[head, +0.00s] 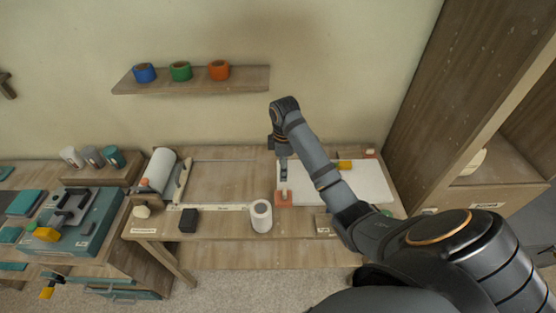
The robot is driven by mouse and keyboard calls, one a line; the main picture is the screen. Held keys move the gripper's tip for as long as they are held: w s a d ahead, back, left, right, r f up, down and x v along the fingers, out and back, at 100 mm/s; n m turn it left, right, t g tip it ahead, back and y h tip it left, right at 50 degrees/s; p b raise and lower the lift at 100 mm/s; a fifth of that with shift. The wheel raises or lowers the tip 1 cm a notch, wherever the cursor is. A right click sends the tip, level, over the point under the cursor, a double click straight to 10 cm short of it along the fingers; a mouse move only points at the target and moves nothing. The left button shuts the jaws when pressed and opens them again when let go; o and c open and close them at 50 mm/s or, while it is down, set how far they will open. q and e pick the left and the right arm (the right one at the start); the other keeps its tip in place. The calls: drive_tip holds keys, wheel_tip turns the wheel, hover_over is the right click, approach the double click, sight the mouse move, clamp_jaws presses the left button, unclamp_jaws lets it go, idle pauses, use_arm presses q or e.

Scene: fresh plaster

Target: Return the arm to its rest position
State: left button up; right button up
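My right arm comes in from the lower right and reaches over the wooden table (225,180). Its gripper (284,178) points down at the left edge of a white board (365,185). Just below the fingertips is a small salmon-coloured block (284,199). I cannot tell whether the fingers touch the block, or whether they are open or shut. My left gripper is not in view.
A white roll (261,215), a black block (188,220) and a larger roll (158,170) are on the table. A shelf (190,87) above holds blue, green and orange tape rolls. A teal case (85,235) is at left, a tall wooden cabinet (450,80) at right.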

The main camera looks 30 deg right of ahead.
drive_tip(key=s+a+f+m+t, duration=0.1)
drive_tip(key=s+a+f+m, duration=0.25)
drive_tip(key=s+f, duration=0.3)
drive_tip(key=s+a+m+t+h, duration=0.1)
drive_tip(key=s+a+m, duration=0.1)
drive_tip(key=s+m, duration=0.35)
drive_tip(key=s+a+m+t, duration=0.2)
drive_tip(key=s, duration=0.7)
wheel_tip(320, 180, down, 31)
drive_tip(key=s+d+g+b, duration=0.1)
drive_tip(key=d+g+b, duration=0.1)
drive_tip(key=b, duration=0.5)
drive_tip(key=s+d+f+b, duration=0.1)
drive_tip(key=s+f+b, duration=0.5)
drive_tip(key=s+f, duration=1.3)
wheel_tip(320, 180, down, 4)
drive_tip(key=shift+s+d+r+g, duration=0.1)
drive_tip(key=shift+s+d+g, duration=0.15)
drive_tip(key=shift+g, duration=0.15)
